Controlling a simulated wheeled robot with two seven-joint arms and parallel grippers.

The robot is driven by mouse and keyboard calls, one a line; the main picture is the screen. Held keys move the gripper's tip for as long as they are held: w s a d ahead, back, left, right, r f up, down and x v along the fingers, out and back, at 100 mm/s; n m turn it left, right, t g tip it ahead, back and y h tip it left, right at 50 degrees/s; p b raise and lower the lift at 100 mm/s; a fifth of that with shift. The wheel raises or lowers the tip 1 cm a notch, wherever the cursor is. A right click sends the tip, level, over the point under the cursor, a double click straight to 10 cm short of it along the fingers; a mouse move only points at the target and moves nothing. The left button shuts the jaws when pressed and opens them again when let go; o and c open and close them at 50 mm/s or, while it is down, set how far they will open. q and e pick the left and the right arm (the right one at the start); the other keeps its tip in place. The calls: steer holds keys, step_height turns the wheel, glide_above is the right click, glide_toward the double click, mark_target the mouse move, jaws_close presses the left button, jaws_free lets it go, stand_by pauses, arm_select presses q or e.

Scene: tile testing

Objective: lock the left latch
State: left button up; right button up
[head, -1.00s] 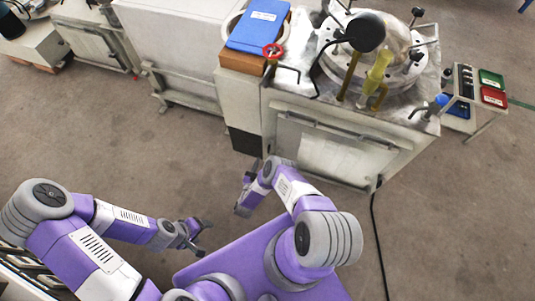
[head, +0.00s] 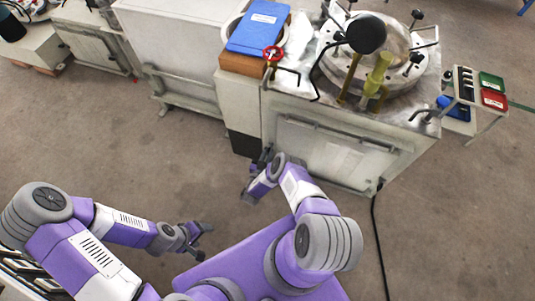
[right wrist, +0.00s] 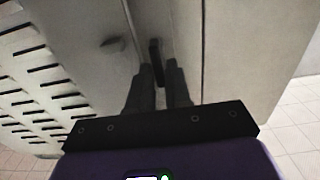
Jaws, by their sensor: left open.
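The left latch (right wrist: 156,62) is a small upright black handle on the pale cabinet door in the right wrist view. My right gripper (right wrist: 160,72) has its two dark fingers apart, pointing at the latch, which shows between and just beyond the fingertips. I cannot tell whether they touch it. In the head view my right gripper (head: 250,184) is low beside the left front edge of the cabinet (head: 335,150), and the latch there cannot be made out clearly. My left gripper (head: 204,242) is open and empty over the floor, well away from the cabinet.
A round testing machine (head: 365,60) stands on the cabinet top. A blue binder (head: 258,27) lies on a brown box at its left. A side stand (head: 478,100) with coloured trays is at the right. A black cable (head: 378,240) runs over the floor.

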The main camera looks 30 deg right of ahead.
jaws_close()
steer(key=shift+m, duration=0.3)
steer(key=shift+s+d+f+m, duration=0.15)
steer(key=shift+s+f+m, duration=0.1)
steer(key=shift+m, duration=2.6)
steer(key=shift+s+d+f+m, duration=0.2)
steer(key=shift+f+m, duration=0.1)
steer(key=shift+m, duration=2.6)
steer(key=shift+s+d+f+m, duration=0.15)
steer(key=shift+f+m, duration=0.1)
steer(key=shift+m, duration=2.6)
